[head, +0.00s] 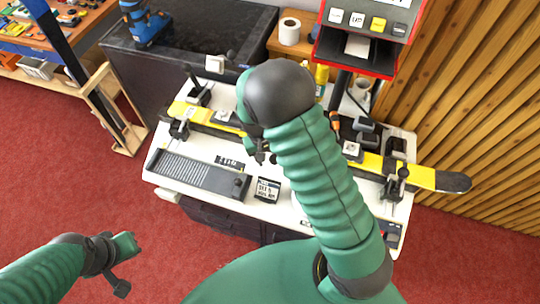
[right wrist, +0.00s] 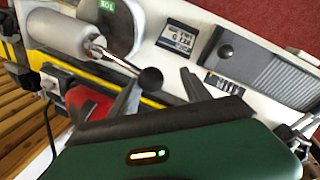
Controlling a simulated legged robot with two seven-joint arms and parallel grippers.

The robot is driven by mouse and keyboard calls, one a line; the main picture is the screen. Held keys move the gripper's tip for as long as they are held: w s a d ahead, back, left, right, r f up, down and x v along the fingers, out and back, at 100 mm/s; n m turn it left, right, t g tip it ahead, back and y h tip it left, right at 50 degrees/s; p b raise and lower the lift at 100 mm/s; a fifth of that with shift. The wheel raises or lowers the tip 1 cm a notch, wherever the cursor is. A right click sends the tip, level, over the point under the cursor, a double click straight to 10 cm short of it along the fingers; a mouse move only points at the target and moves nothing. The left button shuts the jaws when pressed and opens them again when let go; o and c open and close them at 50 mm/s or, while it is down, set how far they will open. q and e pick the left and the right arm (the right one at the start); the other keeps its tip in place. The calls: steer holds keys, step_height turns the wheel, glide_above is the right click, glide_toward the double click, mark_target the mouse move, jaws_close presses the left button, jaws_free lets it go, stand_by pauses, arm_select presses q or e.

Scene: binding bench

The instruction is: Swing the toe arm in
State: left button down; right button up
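In the right wrist view, a lever with a metal rod and a black ball knob (right wrist: 151,79) shows ahead of my right gripper (right wrist: 160,92). It looks like the toe arm, but I cannot be sure. My right gripper's dark fingers are spread, one on each side of the knob, with gaps visible. In the head view, my right gripper (head: 260,154) is over the middle of the bench, partly hidden by my own arm. A yellow ski (head: 425,177) lies along the bench. My left gripper (head: 121,284) is low over the red floor, away from the bench; its fingers are unclear.
The white bench top (head: 215,152) carries a grey ridged tray (head: 196,176) and a small display box (head: 267,189). Clamps (head: 395,185) stand along the ski. A red-framed panel (head: 365,30) rises behind, beside a slatted wood wall (head: 480,90). The floor at left is open.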

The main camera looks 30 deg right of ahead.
steer(key=shift+s+d+f, duration=0.2)
steer(key=shift+s+f, duration=0.05)
steer(key=shift+f, duration=0.1)
steer(key=shift+s+d+f, duration=0.15)
steer(key=shift+s+d, duration=0.05)
steer(key=shift+d, duration=0.1)
steer(key=shift+d+f, duration=0.1)
steer(key=shift+d, duration=0.35)
steer(key=shift+w+f, duration=0.1)
steer(key=shift+c, duration=0.5)
steer(key=shift+w, duration=0.1)
steer(key=shift+c, duration=1.3)
steer(key=shift+a, duration=0.4)
steer(key=c, duration=0.5)
steer(key=shift+a, duration=0.1)
jaws_close()
arm_select(q)
steer(key=shift+s+d+r, duration=0.3)
steer(key=shift+d, duration=0.3)
arm_select(e)
steer(key=shift+d, duration=0.25)
